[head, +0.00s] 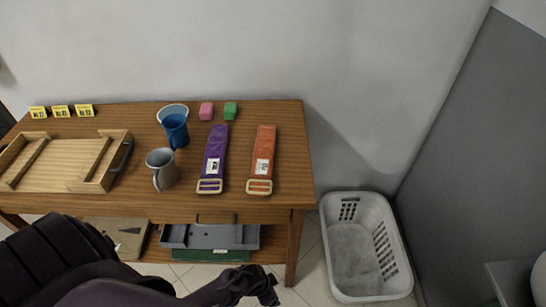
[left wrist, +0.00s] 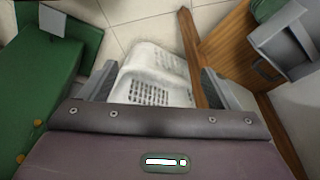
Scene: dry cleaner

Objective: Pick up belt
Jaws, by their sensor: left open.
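A purple belt (head: 215,155) with a pale buckle and a white tag lies on the wooden table (head: 285,115). An orange belt (head: 263,155) with a similar buckle and tag lies to its right, apart from it. My left gripper (head: 262,287) is low at the bottom of the head view, in front of the table and well short of both belts. In the left wrist view its two fingers (left wrist: 158,88) are spread with nothing between them. Neither belt shows in that view. My right gripper is not in view.
A grey toolbox (head: 210,237) sits on the lower shelf. A white basket (head: 365,250) stands right of the table.

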